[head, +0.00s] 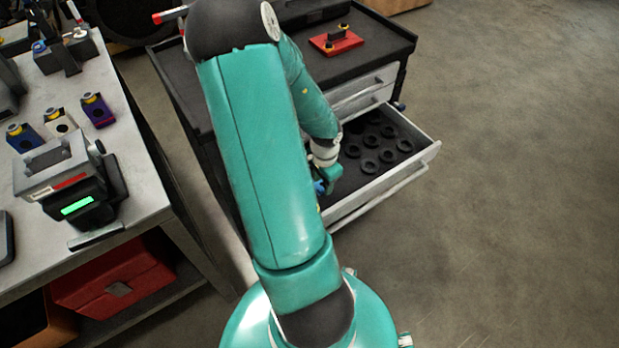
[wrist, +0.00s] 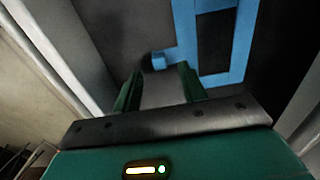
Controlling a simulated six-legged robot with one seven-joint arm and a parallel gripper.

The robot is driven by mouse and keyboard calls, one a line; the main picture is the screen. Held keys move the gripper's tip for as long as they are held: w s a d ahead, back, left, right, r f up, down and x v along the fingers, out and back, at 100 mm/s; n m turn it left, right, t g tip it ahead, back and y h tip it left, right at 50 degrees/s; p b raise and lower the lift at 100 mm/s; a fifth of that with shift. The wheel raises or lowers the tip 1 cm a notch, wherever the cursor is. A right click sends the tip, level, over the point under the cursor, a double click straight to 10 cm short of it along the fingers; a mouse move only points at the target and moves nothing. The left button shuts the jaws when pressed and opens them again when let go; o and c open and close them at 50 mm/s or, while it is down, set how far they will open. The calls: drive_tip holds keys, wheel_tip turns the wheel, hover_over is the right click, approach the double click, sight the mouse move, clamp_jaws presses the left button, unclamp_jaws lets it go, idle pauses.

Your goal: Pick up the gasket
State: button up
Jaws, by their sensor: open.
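A flat blue frame-shaped piece, which looks like the gasket (wrist: 238,45), lies on the dark floor of the open drawer (head: 385,190). It fills the upper right of the wrist view, with a small tab sticking out to the left. My gripper (wrist: 158,82) is open, and its two green fingers point toward that tab, which shows just beyond and between the fingertips. I cannot tell how far above it they are. In the head view my gripper (head: 327,178) is low at the drawer's left part, and only a bit of blue shows there; my arm hides the rest.
Several black rings (head: 370,166) lie in the drawer to the right of my gripper. The drawer walls stand close around. A red block (head: 336,42) sits on the cabinet top. A workbench (head: 125,85) with devices stands left. Open floor lies right.

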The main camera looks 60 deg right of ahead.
wheel_tip(320, 180, down, 2)
drive_tip(key=shift+f, duration=0.15)
drive_tip(key=shift+c, duration=0.2)
clamp_jaws()
drive_tip(key=shift+w, duration=0.1)
